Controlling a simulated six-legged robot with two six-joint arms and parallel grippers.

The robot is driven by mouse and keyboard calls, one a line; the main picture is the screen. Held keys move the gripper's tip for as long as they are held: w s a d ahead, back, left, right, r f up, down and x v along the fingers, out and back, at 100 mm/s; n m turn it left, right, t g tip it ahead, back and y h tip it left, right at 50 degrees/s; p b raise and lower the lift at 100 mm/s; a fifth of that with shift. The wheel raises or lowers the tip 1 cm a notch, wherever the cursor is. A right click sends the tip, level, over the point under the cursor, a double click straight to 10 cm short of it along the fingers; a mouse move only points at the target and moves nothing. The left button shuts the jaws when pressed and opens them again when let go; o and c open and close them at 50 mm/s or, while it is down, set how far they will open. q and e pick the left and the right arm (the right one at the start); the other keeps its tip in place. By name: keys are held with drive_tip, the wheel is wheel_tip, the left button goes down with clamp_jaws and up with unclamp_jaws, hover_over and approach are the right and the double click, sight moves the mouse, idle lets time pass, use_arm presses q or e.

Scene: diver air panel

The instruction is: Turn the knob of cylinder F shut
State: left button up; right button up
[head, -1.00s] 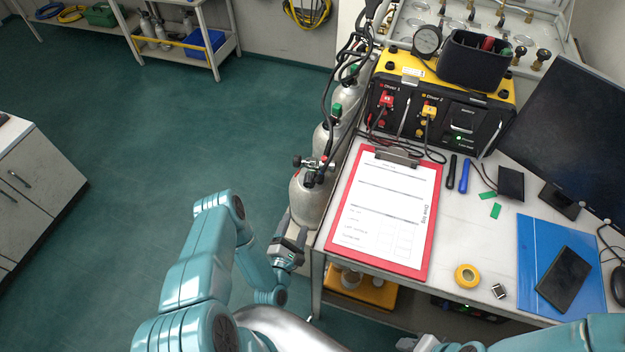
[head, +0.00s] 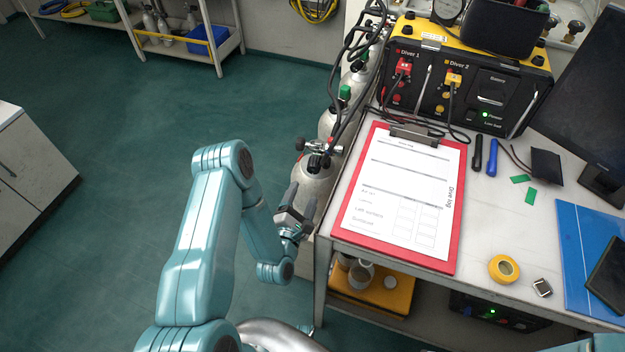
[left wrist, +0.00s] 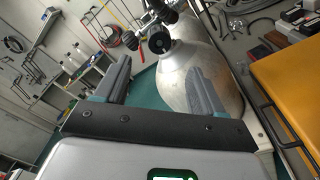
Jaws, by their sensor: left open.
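My left gripper (head: 301,197) is open and empty, in front of the nearest grey cylinder (head: 312,182) beside the workbench. In the left wrist view the two fingers stand apart (left wrist: 156,72), with the cylinder (left wrist: 205,70) behind the right finger. Its valve has a black knob (left wrist: 158,43) facing the camera, above the gap between the fingers and apart from them. No letter is readable on the cylinder. My right gripper is out of view.
More cylinders with green valve parts (head: 345,92) and black hoses stand behind in a row. The workbench (head: 480,215) to the right carries a red clipboard (head: 440,262) and a yellow-black panel (head: 450,100). The floor to the left is clear.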

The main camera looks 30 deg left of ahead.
sight(312, 171)
use_arm(q)
drive_tip(key=x, duration=1)
drive_tip(key=shift+w+a+r+p, duration=0.1)
drive_tip(key=shift+w+p, duration=0.1)
drive_tip(key=shift+p, duration=0.15)
drive_tip(key=c, duration=1.1)
